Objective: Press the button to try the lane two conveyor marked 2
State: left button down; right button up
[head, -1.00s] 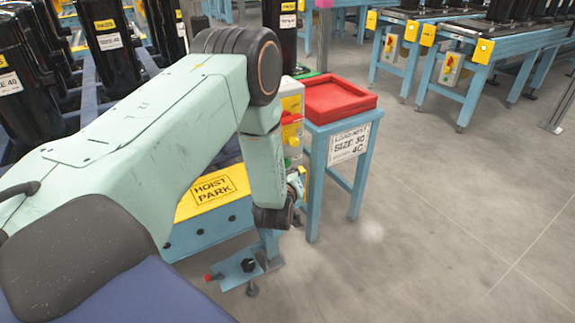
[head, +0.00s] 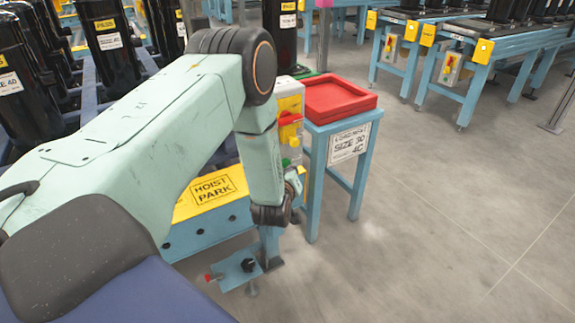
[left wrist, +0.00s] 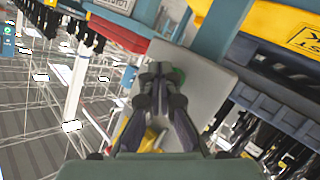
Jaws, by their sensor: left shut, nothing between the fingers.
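The gripper is shut and empty. The fingers partly cover the button, and I cannot tell whether they touch it. A yellow part (left wrist: 150,139) shows behind the fingers. In the head view my arm mostly hides the gripper. No mark 2 is legible. My right gripper is out of view.
A blue stand with a red tray (head: 340,98) is right of the box. A yellow HOIST PARK plate (head: 212,190) lies below my arm. Blue conveyors (head: 490,50) with small control boxes (head: 451,69) stand at the back right. The floor at right is clear.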

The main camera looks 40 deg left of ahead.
pick_arm(q)
jog(key=shift+w+a, duration=0.2)
jog(key=shift+a, duration=0.25)
dwell(1.1)
jog(key=shift+d, duration=0.1)
jog(key=shift+s+d, duration=0.4)
jog(key=shift+d, duration=0.4)
jog(key=d, duration=0.1)
jog(key=s+d, duration=0.1)
jog(key=d, duration=0.1)
jog(key=s+d, duration=0.1)
jog(key=shift+d+p, duration=0.3)
jog(key=shift+p, duration=0.05)
dwell(0.8)
